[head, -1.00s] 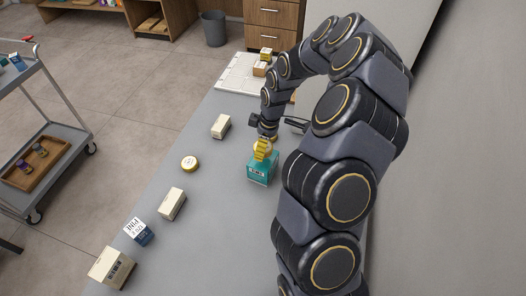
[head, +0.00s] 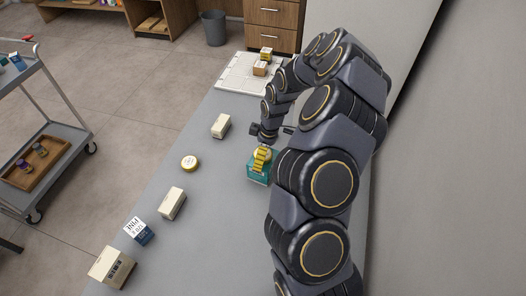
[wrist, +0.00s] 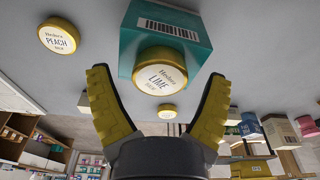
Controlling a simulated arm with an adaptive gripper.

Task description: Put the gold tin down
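A round gold tin with a white lid marked "LIME" (wrist: 160,75) shows in the wrist view, against the teal box (wrist: 165,28). It appears to sit on top of that box. The teal box (head: 252,178) also shows in the head view, partly covered by my gripper (head: 261,158). In the wrist view my gripper (wrist: 158,77) is open, its two yellow fingers spread wide on either side of the tin with gaps on both sides. A second gold tin, marked "PEACH" (wrist: 59,37), stands on the counter; it shows in the head view (head: 190,162) too.
Cream boxes (head: 221,126) (head: 172,203) (head: 112,267) and a blue-white box (head: 139,231) stand along the counter's left side. A white tray (head: 238,72) with small boxes is at the far end. Another gold tin (wrist: 167,111) shows small in the wrist view. Bare counter lies between the items.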

